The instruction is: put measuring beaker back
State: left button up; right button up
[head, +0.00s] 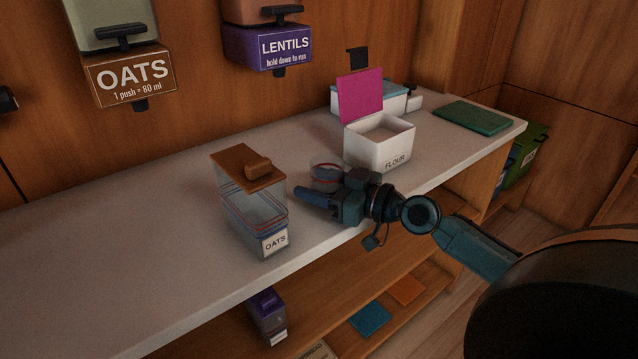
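The measuring beaker (324,169) appears to be the small clear cup with a reddish rim on the pale counter, between the oats container and the flour box. My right gripper (316,188) reaches in from the right, low over the counter, with a finger in front of the beaker. The gripper hides the beaker's lower right part. Its other finger is not clearly visible, so I cannot tell whether it grips the beaker. My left gripper is out of view.
The clear oats container (252,205) with a brown lid stands left of the gripper. Oats (129,76) and lentils (269,48) dispensers hang on the wall. The counter's left part is clear.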

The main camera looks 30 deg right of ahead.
jog(key=shift+o, duration=1.4)
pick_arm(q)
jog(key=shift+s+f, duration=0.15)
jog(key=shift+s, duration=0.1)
pick_arm(e)
jog(key=shift+r, duration=0.1)
jog(key=shift+r+p, duration=0.25)
jog(key=shift+p, duration=0.1)
jog(key=b+v, duration=0.1)
jog(key=v, duration=0.1)
jog(key=f+b+v, duration=0.1)
jog(key=v, duration=0.1)
jog(key=shift+s+d+b, duration=0.1)
jog(key=shift+s+b, duration=0.05)
jog(key=shift+b, duration=0.2)
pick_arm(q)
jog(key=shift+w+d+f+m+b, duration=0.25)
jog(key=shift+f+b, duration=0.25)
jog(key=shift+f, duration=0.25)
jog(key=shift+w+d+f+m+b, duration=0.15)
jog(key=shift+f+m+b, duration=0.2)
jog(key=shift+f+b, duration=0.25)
pick_arm(e)
jog(key=v, duration=0.7)
jog(key=shift+s+r, duration=0.3)
jog(key=shift+r, duration=0.15)
